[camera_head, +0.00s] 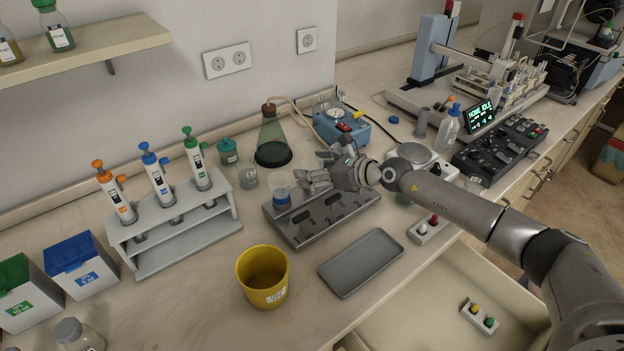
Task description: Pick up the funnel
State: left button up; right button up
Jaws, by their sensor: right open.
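What looks like the funnel, a small clear cup with a blue lower part (281,192), stands at the back left end of a grey slotted block (303,231) on the bench. My right gripper (308,175) reaches in from the right over the back of this block. Its fingers point left toward the funnel and are open, with a small gap between them and the cup. Nothing shows between the fingers. My left gripper is not in view.
A conical flask (272,140) with a hose and a blue pump (341,128) stand behind the block. A pipette rack (181,226) is to the left. A yellow bin (263,277) and an empty grey tray (361,262) are in front. A drawer is open below.

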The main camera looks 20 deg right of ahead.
jog(key=shift+w+a+f, duration=0.15)
jog(key=shift+w+a, duration=0.1)
jog(key=shift+s, duration=0.1)
jog(key=c, duration=1.1)
